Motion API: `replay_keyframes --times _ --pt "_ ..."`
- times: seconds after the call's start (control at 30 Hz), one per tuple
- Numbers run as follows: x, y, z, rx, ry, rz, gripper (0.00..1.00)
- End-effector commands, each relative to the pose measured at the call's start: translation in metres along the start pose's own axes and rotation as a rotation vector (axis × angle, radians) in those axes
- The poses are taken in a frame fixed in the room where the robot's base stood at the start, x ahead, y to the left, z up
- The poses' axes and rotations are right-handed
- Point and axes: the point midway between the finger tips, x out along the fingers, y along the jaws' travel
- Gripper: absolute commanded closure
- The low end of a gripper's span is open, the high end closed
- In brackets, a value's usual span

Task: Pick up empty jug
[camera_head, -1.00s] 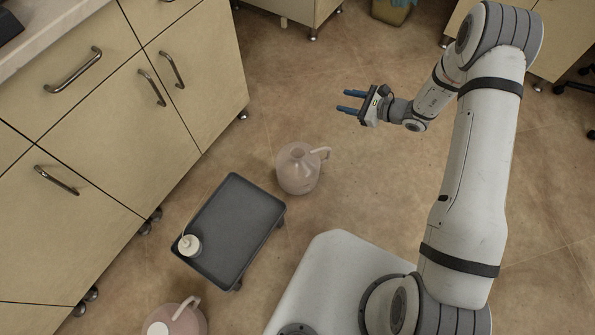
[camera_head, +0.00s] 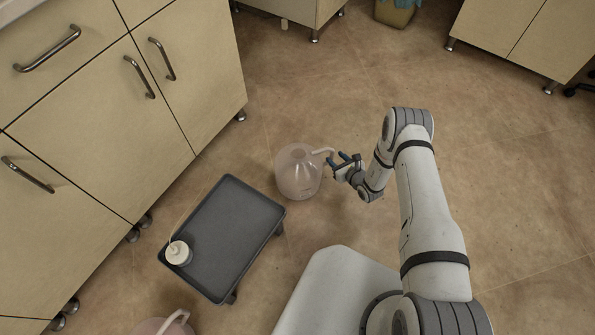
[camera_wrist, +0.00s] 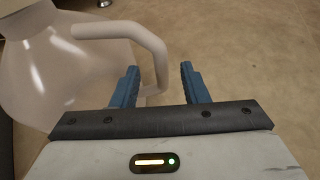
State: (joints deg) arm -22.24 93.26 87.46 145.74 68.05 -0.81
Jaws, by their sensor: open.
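A translucent, empty-looking jug (camera_head: 298,172) without a visible cap stands upright on the floor, its handle pointing right. My gripper (camera_head: 342,158) is open beside the jug on the handle side. In the wrist view the jug (camera_wrist: 45,75) fills the left, and its handle (camera_wrist: 150,45) comes down toward the gap between the blue fingers of my gripper (camera_wrist: 158,80). The handle's lower part passes near the left finger; I cannot tell whether they touch.
A low grey wheeled cart (camera_head: 235,230) stands left of the jug, with a small white bottle (camera_head: 178,252) on it. A second jug (camera_head: 165,326) is partly cut off at the bottom. Beige cabinets (camera_head: 110,110) line the left. The floor on the right is clear.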

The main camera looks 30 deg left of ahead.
Motion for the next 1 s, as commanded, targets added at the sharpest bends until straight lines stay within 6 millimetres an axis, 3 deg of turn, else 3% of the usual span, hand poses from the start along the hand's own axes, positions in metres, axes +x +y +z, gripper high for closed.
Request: replay_keyframes --times 0.2,0.53,1.0 --pt "0.034 0.000 -0.002 -0.002 -0.003 0.001 0.59" --pt "0.040 -0.001 0.001 0.001 -0.001 -0.001 0.59" --pt "0.040 -0.001 0.000 0.001 -0.001 -0.001 0.98"
